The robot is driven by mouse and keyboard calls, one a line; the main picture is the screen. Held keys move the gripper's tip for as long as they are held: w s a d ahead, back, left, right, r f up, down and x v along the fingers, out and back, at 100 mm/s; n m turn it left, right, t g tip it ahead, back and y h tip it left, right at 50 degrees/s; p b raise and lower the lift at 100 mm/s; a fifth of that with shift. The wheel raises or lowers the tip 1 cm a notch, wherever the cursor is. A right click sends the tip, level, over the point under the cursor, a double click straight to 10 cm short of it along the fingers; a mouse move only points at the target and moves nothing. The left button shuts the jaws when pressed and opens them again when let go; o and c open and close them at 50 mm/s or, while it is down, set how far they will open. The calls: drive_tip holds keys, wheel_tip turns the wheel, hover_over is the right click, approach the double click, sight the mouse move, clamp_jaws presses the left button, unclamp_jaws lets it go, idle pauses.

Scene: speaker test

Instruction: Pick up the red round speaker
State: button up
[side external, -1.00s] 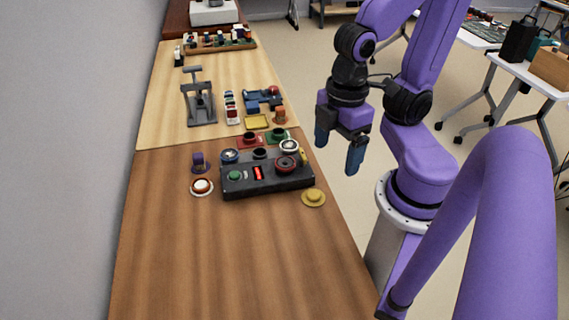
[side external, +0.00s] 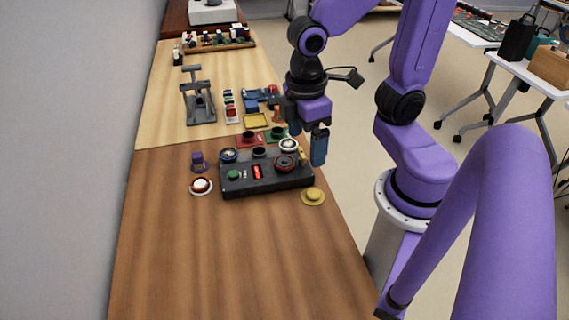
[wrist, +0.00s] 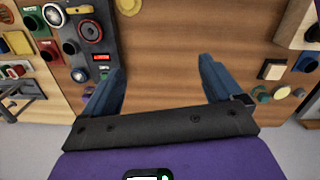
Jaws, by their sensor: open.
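The red round speaker (side external: 286,162) has a red ring around a dark centre. It sits on the right part of a dark test box (side external: 266,180) on the wooden table. In the wrist view the red speaker (wrist: 91,31) shows at the upper left, on the dark panel. My gripper (side external: 306,142) is open and empty, above and just behind the box's right end in the side view. In the wrist view my gripper (wrist: 161,66) has its blue fingers wide apart over the table, with the speaker beyond and left of them.
A yellow disc (side external: 313,197) lies right of the box, and a white-and-red button (side external: 201,186) left. A grey press stand (side external: 198,103) is farther back. The near table is clear.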

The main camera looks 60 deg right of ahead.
drive_tip(key=w+d+f+m+g+h, duration=0.1)
drive_tip(key=w+d+m, duration=0.1)
drive_tip(key=w, duration=0.4)
drive_tip(key=w+d+f+m+g, duration=0.1)
drive_tip(key=w+m, duration=0.1)
drive_tip(key=w, duration=0.5)
drive_tip(key=m+g, duration=0.2)
drive_tip(key=m, duration=0.1)
approach(284, 161)
drive_tip(key=shift+x, duration=4.3)
drive_tip(key=c, duration=1)
